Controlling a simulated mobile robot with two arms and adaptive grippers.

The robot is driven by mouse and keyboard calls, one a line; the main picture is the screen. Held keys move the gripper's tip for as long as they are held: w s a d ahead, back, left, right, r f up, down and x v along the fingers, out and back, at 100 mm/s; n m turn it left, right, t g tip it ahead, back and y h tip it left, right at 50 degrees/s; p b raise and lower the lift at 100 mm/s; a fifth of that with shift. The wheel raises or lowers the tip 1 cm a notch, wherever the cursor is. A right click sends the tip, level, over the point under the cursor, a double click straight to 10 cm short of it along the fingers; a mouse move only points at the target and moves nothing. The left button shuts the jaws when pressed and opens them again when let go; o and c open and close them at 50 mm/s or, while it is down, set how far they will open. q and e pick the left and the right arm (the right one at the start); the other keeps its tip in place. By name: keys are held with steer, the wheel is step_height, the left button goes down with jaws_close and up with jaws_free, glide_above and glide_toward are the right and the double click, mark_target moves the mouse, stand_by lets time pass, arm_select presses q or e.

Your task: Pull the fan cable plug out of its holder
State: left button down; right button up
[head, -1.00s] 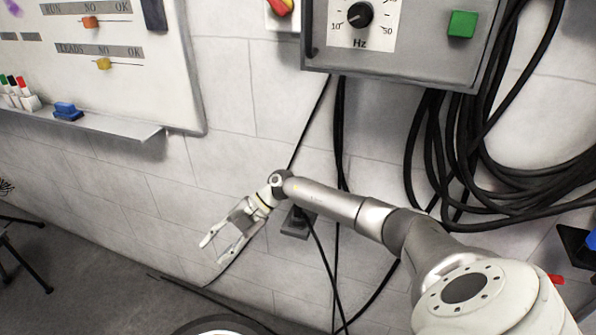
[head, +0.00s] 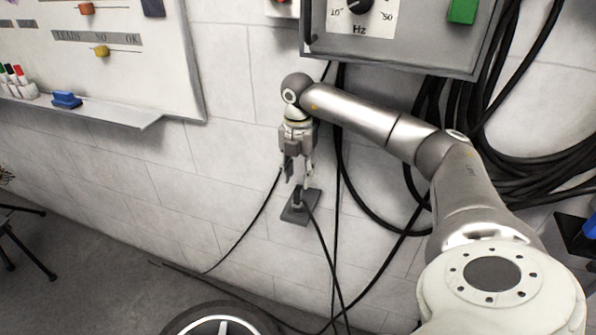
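The holder (head: 290,214) is a small dark grey block on the pale wall, below the grey control box. A dark plug (head: 298,198) seems to stand in it, too small to see clearly. A black cable (head: 322,243) runs from it down to the right. My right gripper (head: 297,181) points down just above the holder, fingers apart, one on each side of the plug's upper end. I cannot tell whether the fingers touch the plug. My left gripper is not in view.
The control box (head: 405,50) with a dial and green button hangs above my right arm. Coiled black cables (head: 520,170) hang at the right. Another cable (head: 245,232) passes behind the gripper to the floor. A whiteboard (head: 150,75) with a ledge is at left.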

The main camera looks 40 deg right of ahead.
mark_target(298, 188)
step_height(298, 188, down, 5)
steer(key=b, duration=0.3)
steer(key=shift+f, duration=0.8)
steer(key=shift+c, duration=0.4)
jaws_close()
steer(key=shift+r+p, duration=0.55)
steer(key=shift+r, duration=0.25)
steer(key=shift+r+p, duration=1.65)
steer(key=shift+r, duration=0.35)
